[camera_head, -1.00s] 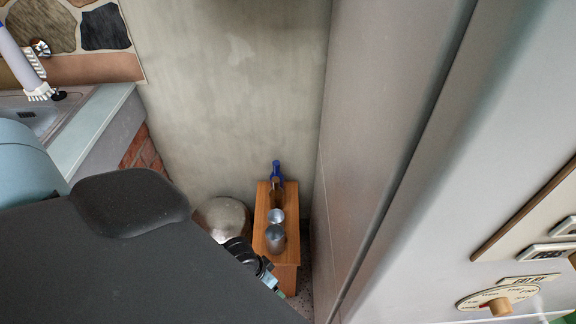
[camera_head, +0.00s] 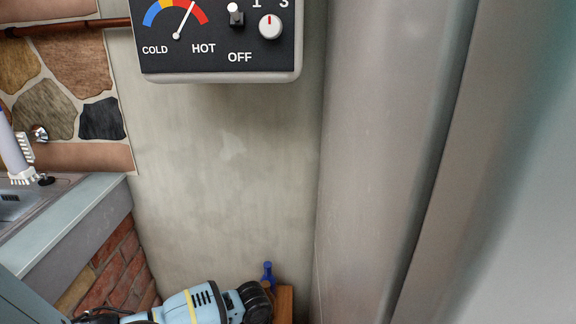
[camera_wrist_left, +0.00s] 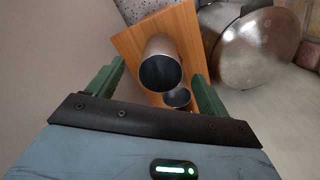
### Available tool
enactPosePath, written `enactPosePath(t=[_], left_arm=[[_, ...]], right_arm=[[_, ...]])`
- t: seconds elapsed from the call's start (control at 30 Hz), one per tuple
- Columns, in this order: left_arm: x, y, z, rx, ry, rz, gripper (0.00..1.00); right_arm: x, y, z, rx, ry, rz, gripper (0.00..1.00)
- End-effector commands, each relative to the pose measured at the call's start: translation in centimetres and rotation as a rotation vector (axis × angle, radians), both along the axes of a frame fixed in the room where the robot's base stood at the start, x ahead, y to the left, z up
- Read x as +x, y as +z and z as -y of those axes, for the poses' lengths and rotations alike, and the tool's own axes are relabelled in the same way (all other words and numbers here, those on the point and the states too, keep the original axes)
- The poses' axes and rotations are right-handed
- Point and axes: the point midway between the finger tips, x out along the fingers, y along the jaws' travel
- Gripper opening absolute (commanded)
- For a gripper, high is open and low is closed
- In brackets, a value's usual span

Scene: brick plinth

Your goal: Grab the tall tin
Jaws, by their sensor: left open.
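In the left wrist view, a grey metal tin (camera_wrist_left: 161,66) with a dark open mouth stands on the wooden stand (camera_wrist_left: 127,41). It looks the larger of two tins and seems to be the tall one. A second tin (camera_wrist_left: 178,97) shows partly behind it, toward my palm. My left gripper (camera_wrist_left: 157,72) is open, its green fingers apart on either side of the larger tin in the picture. I cannot tell whether the tin is at fingertip depth. In the head view my left arm hides both tins; only a strip of stand shows. My right gripper is not in view.
A blue bottle (camera_head: 268,273) stands on the stand's far end. A round metal container (camera_wrist_left: 258,45) is beside the stand. A tall grey cabinet-like wall (camera_head: 385,150) is close on the right. A brick-sided counter with sink (camera_head: 75,215) is on the left.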

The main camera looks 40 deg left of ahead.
Motion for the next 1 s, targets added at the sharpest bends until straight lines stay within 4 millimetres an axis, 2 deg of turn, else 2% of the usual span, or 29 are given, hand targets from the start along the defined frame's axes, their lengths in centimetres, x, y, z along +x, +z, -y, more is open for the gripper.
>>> enactPosePath(t=[0.23,0.4,0.57,0.87,1.0], left_arm=[[0.1,-1.1,0.0,0.000,0.001,0.000,0.79],[0.3,-3.6,-0.1,0.000,0.001,-0.002,0.79],[0.3,-5.3,-0.1,0.000,0.000,-0.001,0.79],[0.4,-5.6,-0.1,0.000,-0.001,0.002,0.79],[0.4,-5.6,-0.1,0.000,-0.001,0.002,0.62]], right_arm=[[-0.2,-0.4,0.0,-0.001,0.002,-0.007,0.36],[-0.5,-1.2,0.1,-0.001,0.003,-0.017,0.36],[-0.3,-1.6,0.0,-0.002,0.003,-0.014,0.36],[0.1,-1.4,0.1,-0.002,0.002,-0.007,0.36],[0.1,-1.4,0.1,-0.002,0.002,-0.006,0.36]])
